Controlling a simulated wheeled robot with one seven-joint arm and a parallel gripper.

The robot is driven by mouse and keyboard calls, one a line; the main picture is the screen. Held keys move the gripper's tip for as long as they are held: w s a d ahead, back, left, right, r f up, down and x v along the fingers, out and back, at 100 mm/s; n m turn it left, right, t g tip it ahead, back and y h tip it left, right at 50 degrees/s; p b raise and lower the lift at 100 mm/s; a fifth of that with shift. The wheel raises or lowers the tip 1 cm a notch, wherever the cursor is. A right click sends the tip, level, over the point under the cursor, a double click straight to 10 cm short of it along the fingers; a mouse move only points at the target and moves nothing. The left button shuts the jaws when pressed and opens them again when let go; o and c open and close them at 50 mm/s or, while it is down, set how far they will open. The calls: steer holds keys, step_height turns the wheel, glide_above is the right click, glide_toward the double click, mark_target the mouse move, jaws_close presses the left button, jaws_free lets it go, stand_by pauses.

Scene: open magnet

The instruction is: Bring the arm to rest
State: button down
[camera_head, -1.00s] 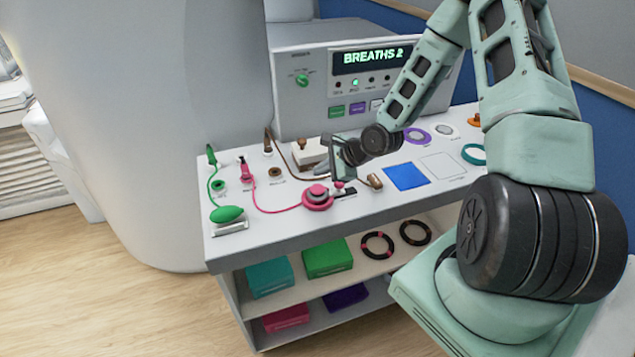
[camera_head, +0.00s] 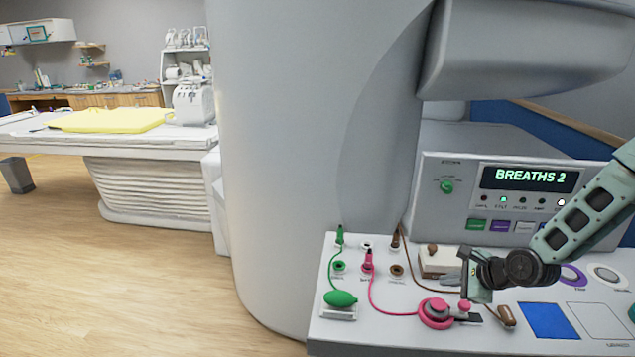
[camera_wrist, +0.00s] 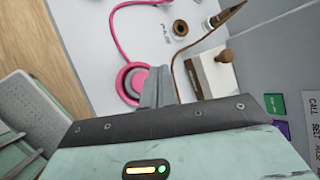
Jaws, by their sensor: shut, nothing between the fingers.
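My gripper (camera_head: 467,281) is over the white cart top, close to the pink round piece (camera_head: 436,312) on its pink cord. In the wrist view my gripper's fingers (camera_wrist: 156,88) are together with nothing between them. They are seen above the cart top, between the pink round piece (camera_wrist: 134,82) and a white block with a brown knob (camera_wrist: 212,72). My forearm reaches in from the right edge in the head view. I cannot tell the exact height of the fingers above the surface.
A grey console (camera_head: 508,205) reading "BREATHS 2" stands behind the cart top (camera_head: 385,338). A green bulb (camera_head: 341,299), a blue square (camera_head: 548,321) and a purple ring (camera_head: 572,275) lie on it. The large grey magnet (camera_head: 310,150) stands left. Wood floor (camera_head: 130,270) is clear.

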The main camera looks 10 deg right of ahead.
steer(key=s+a+r+n+g+h+b, duration=0.1)
steer(key=s+a+r+n+g+b, duration=0.25)
steer(key=a+n, duration=0.5)
steer(key=s+a+r+n+g+h+p, duration=0.15)
steer(key=s+a+r+n, duration=0.25)
steer(key=s+a+n, duration=0.45)
steer(key=s+a+r+n+g+b, duration=0.1)
steer(key=s+a+r+n, duration=0.2)
steer(key=s, duration=0.6)
steer(key=s+a+r+n+g+b, duration=0.2)
steer(key=s+a+r+n, duration=0.2)
steer(key=s+a+n, duration=0.2)
steer(key=s+n+h, duration=0.1)
steer(key=s+n, duration=0.1)
steer(key=n, duration=0.1)
steer(key=shift+s+a+r, duration=0.25)
steer(key=shift+s+a, duration=0.1)
